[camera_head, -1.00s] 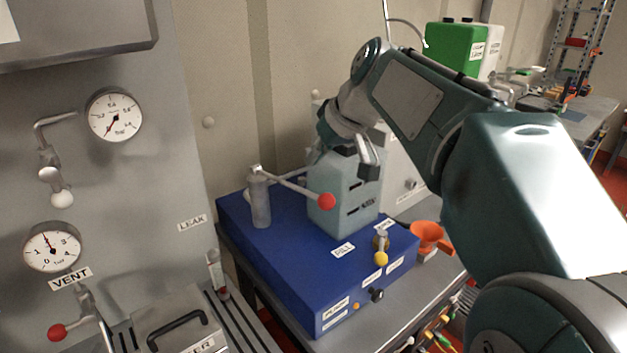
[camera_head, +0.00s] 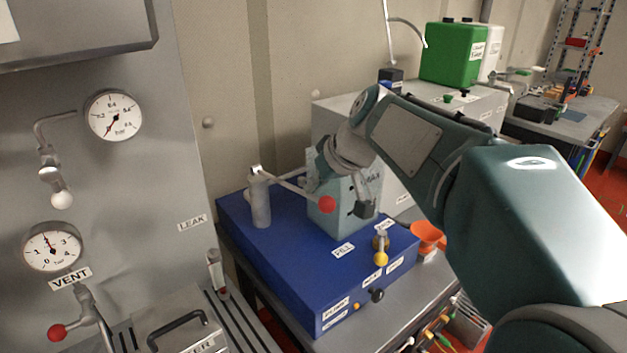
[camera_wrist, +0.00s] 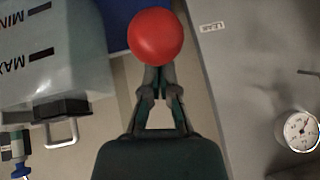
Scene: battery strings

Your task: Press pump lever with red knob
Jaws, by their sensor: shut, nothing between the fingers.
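The pump lever (camera_head: 284,182) is a pale metal rod running from a grey upright post (camera_head: 260,203) to a red ball knob (camera_head: 327,204). The lever slopes slightly down toward the knob. It stands on a blue pump box (camera_head: 290,275). In the wrist view the red knob (camera_wrist: 156,36) is large, at the top centre. My gripper (camera_wrist: 158,74) is shut and empty, with its fingertips at the knob's lower edge in that view. Whether they touch it cannot be told. In the head view my wrist is just above and behind the knob, and the fingertips are hard to make out.
A translucent tank (camera_head: 340,213) with MIN and MAX marks (camera_wrist: 40,55) stands close beside the lever. A yellow-knobbed valve (camera_head: 381,258) is at the box's front right. A grey panel with gauges (camera_head: 52,247) is at the left. An orange funnel (camera_head: 426,236) lies right of the box.

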